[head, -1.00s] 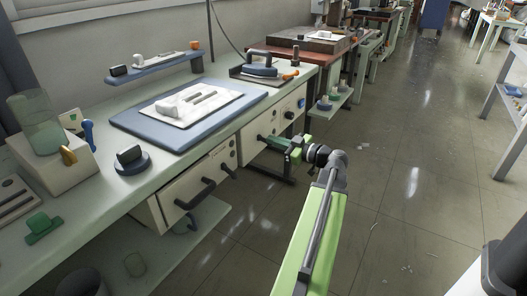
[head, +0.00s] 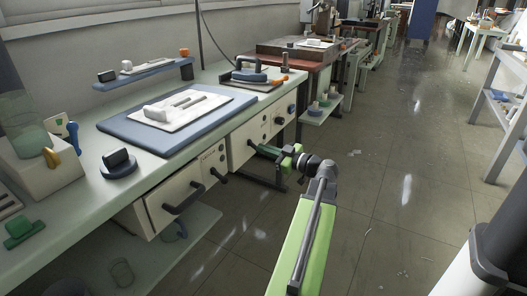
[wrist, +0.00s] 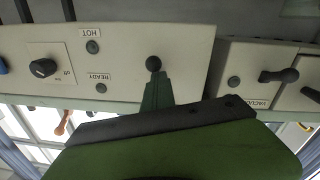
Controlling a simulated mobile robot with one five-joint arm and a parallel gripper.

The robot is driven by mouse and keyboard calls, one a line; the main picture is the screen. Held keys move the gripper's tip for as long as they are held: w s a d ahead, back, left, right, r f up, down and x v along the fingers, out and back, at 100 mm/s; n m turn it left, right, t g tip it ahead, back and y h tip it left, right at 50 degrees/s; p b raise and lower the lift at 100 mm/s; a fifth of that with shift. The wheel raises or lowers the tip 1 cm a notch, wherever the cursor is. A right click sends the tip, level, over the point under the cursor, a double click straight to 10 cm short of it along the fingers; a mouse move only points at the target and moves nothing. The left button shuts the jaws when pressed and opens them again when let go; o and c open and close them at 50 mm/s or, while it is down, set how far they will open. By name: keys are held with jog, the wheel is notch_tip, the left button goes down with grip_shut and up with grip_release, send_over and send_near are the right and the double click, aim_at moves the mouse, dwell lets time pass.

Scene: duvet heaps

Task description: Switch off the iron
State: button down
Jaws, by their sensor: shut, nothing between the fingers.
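The iron (head: 248,74), dark blue-grey with a looped handle, rests on a dark pad at the bench's far end. Below it is a cream control panel (head: 240,148). In the wrist view the panel carries a black rotary knob (wrist: 43,68) with on/off lettering, two small round lamps labelled HOT (wrist: 92,47) and READY (wrist: 101,87), and a small black ball-shaped knob (wrist: 154,64). The lettering is upside down there. My gripper (head: 258,148) is shut and empty in front of this panel. Its green fingers (wrist: 157,92) point at the ball-shaped knob; whether they touch it is unclear.
A panel labelled VACUUM (wrist: 258,88) with a black lever (wrist: 278,75) adjoins on the right in the wrist view. A drawer handle (head: 184,196) sticks out nearer me. A blue board (head: 125,133) lies on the bench (head: 75,173).

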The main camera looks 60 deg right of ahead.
jog(key=shift+d+f, duration=0.1)
jog(key=shift+f, duration=0.1)
notch_tip(320, 180, up, 5)
jog(key=s+a+p, duration=0.1)
jog(key=p, duration=0.4)
jog(key=s+f+b, duration=0.3)
jog(key=s, duration=0.7)
jog(key=shift+s+a+f, duration=0.15)
jog(key=shift+s+a, duration=0.1)
jog(key=shift+a, duration=0.15)
